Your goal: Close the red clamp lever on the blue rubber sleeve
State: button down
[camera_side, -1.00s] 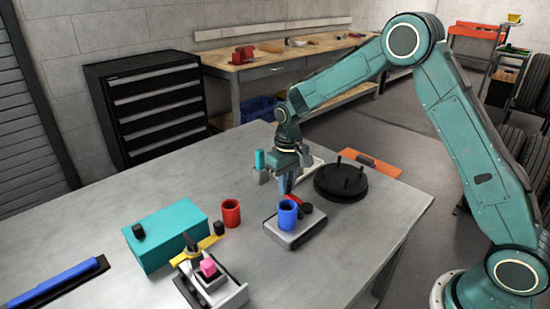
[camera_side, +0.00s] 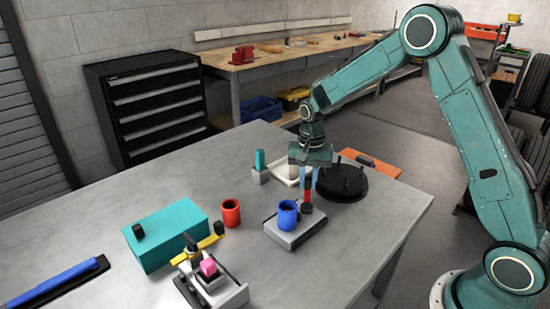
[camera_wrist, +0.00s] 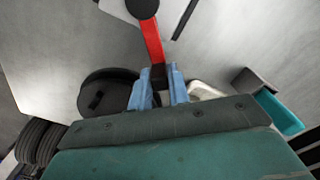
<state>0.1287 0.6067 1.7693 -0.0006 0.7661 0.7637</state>
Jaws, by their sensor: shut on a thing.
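The blue rubber sleeve (camera_side: 287,214) stands upright on a grey and white base block (camera_side: 299,232) near the table's right side. The red clamp lever (camera_side: 306,195) reaches from a black pivot beside the sleeve towards my gripper (camera_side: 309,178). In the wrist view the lever (camera_wrist: 152,42) runs from the black round pivot (camera_wrist: 141,8) down between the two blue fingers of my gripper (camera_wrist: 158,84). The fingers are shut on the lever's dark end. The sleeve is not clearly visible in the wrist view.
A black disc with pegs (camera_side: 343,184) stands just right of my gripper. A white tray (camera_side: 284,176) and a teal peg (camera_side: 259,159) are to its left.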

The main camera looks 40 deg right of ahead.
jog(key=s+m, duration=0.1)
jog(key=m, duration=0.1)
jog(key=s+d+m, duration=0.1)
jog(key=shift+d+m, duration=0.15)
jog(key=shift+m, duration=0.25)
jog(key=shift+s+d+m, duration=0.2)
jog(key=shift+s+m, duration=0.75)
jog(key=shift+m, duration=0.45)
jog(key=c, duration=1.3)
grip_release()
notch_tip(320, 180, up, 14)
jog(key=shift+f, duration=0.1)
